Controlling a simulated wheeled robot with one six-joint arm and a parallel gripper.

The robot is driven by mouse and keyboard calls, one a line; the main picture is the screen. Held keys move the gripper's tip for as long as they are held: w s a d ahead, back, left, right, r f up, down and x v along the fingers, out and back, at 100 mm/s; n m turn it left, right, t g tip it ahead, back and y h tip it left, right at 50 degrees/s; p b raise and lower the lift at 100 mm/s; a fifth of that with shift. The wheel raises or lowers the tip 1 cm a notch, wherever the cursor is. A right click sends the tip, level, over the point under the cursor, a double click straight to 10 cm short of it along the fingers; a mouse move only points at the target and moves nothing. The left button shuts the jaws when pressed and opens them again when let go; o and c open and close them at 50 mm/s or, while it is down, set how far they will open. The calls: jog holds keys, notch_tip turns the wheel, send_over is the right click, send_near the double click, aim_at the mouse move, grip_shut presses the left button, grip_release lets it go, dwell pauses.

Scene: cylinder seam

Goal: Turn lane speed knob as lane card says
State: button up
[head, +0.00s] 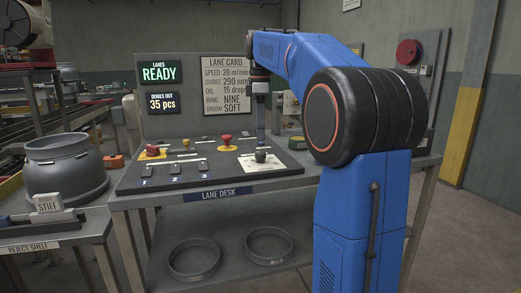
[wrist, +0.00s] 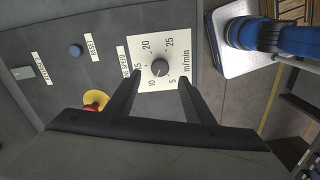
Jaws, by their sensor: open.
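The lane card (head: 226,86) stands on the back panel and reads speed 20 m/min. The dark round speed knob (head: 261,156) is on a white dial plate on the desk's right part. In the head view my gripper (head: 261,138) is over the knob; contact cannot be told.
The lane desk (head: 220,193) also bears a red-and-yellow button (head: 153,150), a red knob (head: 225,139) and several numbered levers. A blue reset button (wrist: 75,51) shows in the wrist view. A ready display (head: 160,73) stands behind. A large grey pot (head: 64,170) is at left.

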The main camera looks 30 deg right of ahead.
aim_at(260, 152)
notch_tip(260, 152, down, 7)
jog(key=shift+f, duration=0.1)
dwell(0.3)
jog(key=c, duration=1)
